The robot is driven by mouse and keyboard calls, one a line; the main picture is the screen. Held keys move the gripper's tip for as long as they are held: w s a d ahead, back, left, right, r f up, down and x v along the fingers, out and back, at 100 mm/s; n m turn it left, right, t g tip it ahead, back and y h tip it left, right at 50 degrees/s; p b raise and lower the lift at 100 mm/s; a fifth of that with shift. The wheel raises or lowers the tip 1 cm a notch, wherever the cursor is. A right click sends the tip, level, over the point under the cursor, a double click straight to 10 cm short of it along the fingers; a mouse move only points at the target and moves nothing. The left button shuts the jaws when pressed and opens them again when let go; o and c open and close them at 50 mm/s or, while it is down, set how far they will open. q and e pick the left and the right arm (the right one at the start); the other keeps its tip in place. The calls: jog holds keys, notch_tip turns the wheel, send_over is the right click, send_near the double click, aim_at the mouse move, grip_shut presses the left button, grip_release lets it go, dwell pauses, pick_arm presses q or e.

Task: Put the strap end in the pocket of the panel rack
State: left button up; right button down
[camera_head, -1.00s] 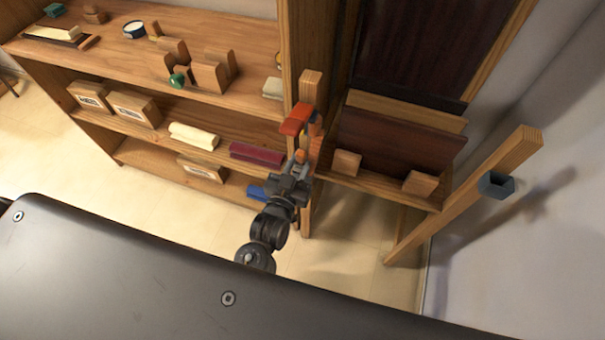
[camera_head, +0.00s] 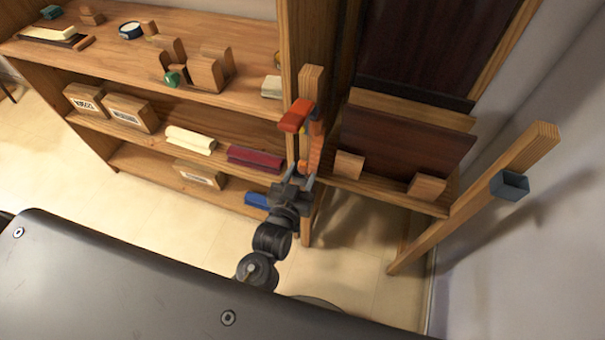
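The panel rack (camera_head: 388,184) is a wooden frame with dark panels leaning in it. A small grey-blue open-topped pocket (camera_head: 509,186) is fixed to the rack's right post. At the left post, a red block-like piece (camera_head: 295,116) sits near the top, and an orange strap (camera_head: 316,150) hangs just below and right of it. My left gripper (camera_head: 304,174) is just below the red piece, beside the strap's lower part. Its fingers look apart, with nothing clearly held. The strap's lowest part is partly hidden by the gripper. My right gripper is out of view.
A wooden shelf unit (camera_head: 230,92) at left holds cartons (camera_head: 130,112), rolls and small blocks. Two wooden blocks (camera_head: 348,165) stand on the rack's front ledge. A wall lies close behind the right post. The space between the rack's posts is open at the front.

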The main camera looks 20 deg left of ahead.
pick_arm(q)
jog(key=shift+o, duration=0.2)
jog(key=shift+r, duration=0.1)
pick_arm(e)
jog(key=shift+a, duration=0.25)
pick_arm(q)
jog(key=shift+s, duration=0.2)
jog(key=s, duration=1.1)
jog(key=shift+s+a, duration=0.3)
jog(key=shift+a, duration=0.1)
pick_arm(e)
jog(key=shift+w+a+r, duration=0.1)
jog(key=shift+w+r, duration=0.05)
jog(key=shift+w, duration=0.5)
